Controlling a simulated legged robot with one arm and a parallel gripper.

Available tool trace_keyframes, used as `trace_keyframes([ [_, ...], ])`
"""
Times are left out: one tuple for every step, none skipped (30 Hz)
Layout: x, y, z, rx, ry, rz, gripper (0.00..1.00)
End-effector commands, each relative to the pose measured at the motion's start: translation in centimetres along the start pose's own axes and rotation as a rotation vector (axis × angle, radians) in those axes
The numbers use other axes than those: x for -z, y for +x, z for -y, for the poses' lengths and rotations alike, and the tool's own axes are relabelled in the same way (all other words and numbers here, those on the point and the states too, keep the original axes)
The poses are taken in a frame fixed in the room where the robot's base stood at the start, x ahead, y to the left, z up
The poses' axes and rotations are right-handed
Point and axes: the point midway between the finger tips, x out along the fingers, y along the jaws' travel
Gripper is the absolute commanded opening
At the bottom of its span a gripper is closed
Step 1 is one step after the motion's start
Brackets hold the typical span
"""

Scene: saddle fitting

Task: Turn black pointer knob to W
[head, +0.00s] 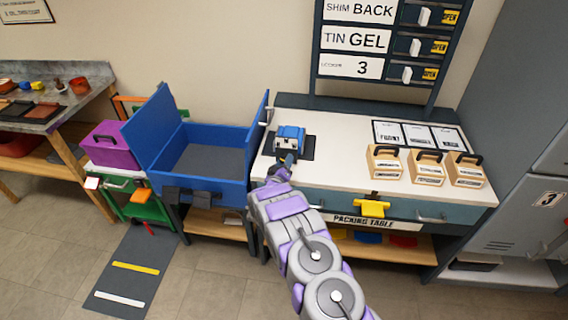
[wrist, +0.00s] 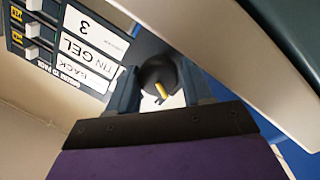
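The black pointer knob (wrist: 157,75) shows in the wrist view as a round dark knob with a yellow pointer mark. It lies between the two spread fingers of my gripper (wrist: 160,88), very close to both; I cannot tell whether they touch it. No letter marks, including W, are readable around the knob. In the head view my gripper (head: 286,158) is at the front of a small blue and white device (head: 291,132) on a dark mat on the packing table (head: 340,178). The knob is not discernible there.
Three wooden boxes with black handles (head: 427,168) stand on the table's right. A sign board (head: 352,67) rises behind it. An open blue chest (head: 205,187) stands left of the table. Tiled floor in front is mostly free.

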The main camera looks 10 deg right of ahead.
Motion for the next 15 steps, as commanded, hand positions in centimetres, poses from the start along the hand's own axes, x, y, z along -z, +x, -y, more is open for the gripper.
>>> trace_keyframes([
  [0.01, 0.0, 0.0, 0.0, 0.0, 0.0, 0.45],
  [0.01, 0.0, 0.0, 0.0, 0.0, 0.0, 0.42],
  [0.01, 0.0, 0.01, 0.0, 0.0, 0.0, 0.38],
  [0.01, 0.0, 0.03, 0.001, 0.0, 0.0, 0.35],
  [0.0, 0.0, 0.05, 0.001, 0.0, 0.0, 0.32],
  [0.01, 0.0, 0.06, 0.001, 0.0, 0.0, 0.28],
  [0.01, 0.0, 0.08, 0.001, 0.0, 0.0, 0.26],
  [0.01, 0.0, 0.09, 0.001, 0.0, 0.0, 0.23],
  [0.01, 0.0, 0.1, 0.001, 0.0, 0.0, 0.19],
  [0.01, 0.0, 0.11, 0.002, 0.0, 0.0, 0.16],
  [0.01, 0.0, 0.12, 0.002, 0.0, 0.0, 0.16],
  [0.01, -0.01, 0.14, 0.002, 0.0, 0.0, 0.16],
  [0.0, -0.01, 0.15, 0.002, 0.001, 0.0, 0.16],
  [0.01, -0.01, 0.15, 0.003, 0.002, 0.0, 0.16],
  [0.01, -0.01, 0.16, 0.003, 0.006, 0.001, 0.16],
])
